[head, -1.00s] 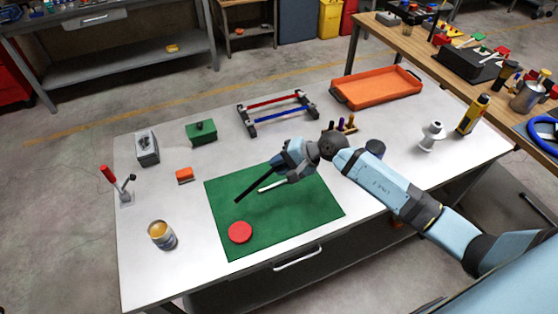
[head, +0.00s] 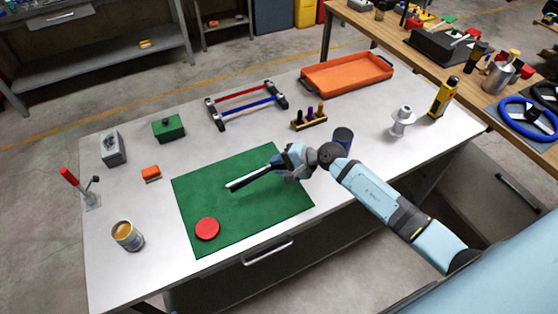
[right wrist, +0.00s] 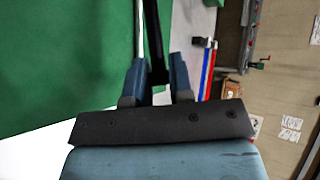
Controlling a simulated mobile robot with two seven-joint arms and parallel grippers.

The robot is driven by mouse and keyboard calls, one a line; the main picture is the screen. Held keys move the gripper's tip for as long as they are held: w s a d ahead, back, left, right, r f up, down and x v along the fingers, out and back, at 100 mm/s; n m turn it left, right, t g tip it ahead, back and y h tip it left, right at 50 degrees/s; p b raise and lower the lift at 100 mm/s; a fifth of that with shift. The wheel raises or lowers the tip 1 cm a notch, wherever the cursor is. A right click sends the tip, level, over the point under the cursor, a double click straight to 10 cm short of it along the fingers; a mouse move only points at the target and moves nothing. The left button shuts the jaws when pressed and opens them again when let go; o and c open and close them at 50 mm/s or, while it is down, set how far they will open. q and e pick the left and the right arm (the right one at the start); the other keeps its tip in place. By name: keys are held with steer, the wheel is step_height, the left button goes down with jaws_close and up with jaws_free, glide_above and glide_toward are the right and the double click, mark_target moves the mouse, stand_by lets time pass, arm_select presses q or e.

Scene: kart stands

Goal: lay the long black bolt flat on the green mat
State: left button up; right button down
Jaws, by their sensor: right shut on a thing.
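The long black bolt (head: 252,182) is held at one end by my right gripper (head: 281,165), which is shut on it above the green mat (head: 207,189). The bolt points left over the mat, close beside a white rod (head: 235,184) in the head view. I cannot tell whether its far end touches the mat. In the right wrist view the black bolt (right wrist: 153,35) runs away from between the two fingers of the right gripper (right wrist: 160,72). The green mat (right wrist: 65,60) fills the left side there. My left gripper is out of view.
A red disc (head: 207,229) lies on the mat's near left part. Around it stand a can (head: 127,237), an orange block (head: 151,172), a green box (head: 168,128), a red-and-blue rail frame (head: 247,104), a wooden peg holder (head: 310,122) and a dark blue cup (head: 343,137).

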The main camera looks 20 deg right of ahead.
step_height(320, 180, down, 4)
steer(key=shift+b, duration=1)
steer(key=shift+f+b, duration=1.05)
steer(key=shift+b, duration=0.05)
steer(key=c, duration=0.9)
jaws_free()
steer(key=shift+c, duration=0.2)
steer(key=b+v, duration=0.2)
steer(key=v, duration=1.2)
steer(key=shift+a, duration=0.2)
